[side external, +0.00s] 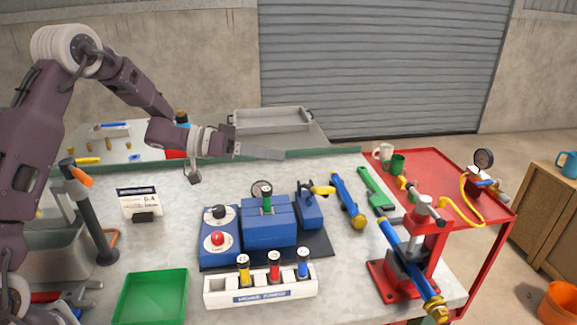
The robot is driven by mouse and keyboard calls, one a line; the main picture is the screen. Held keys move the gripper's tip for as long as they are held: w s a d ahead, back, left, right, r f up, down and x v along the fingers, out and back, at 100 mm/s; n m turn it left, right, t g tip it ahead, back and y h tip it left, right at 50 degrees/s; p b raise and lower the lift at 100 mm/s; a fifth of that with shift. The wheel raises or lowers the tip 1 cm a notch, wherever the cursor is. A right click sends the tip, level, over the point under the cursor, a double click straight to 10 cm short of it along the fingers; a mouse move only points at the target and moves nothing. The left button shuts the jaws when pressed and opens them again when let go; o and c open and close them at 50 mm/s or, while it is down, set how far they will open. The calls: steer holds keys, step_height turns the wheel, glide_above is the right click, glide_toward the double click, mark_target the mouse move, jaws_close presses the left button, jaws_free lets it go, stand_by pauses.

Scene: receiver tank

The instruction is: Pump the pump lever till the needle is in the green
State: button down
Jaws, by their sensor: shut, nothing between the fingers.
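A red pump-like stand (421,252) sits at the right front of the table. My gripper (270,153) is at the left above the back of the table, pointing right, shut and empty. It is well apart from the lever.
A blue block fixture (270,229), a white rack (228,292) with several coloured plugs and a green tray (151,296) fill the middle front. A blue tool (345,196) and a green tool (374,188) lie left of the stand.

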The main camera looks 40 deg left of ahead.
glide_above(314, 188)
steer(key=w+a, duration=0.1)
steer(key=a, duration=0.2)
steer(key=f, duration=0.3)
steer(key=d+f, duration=0.1)
steer(key=f, duration=0.1)
steer(key=shift+s+d+f, duration=0.1)
steer(key=shift+s+d, duration=0.2)
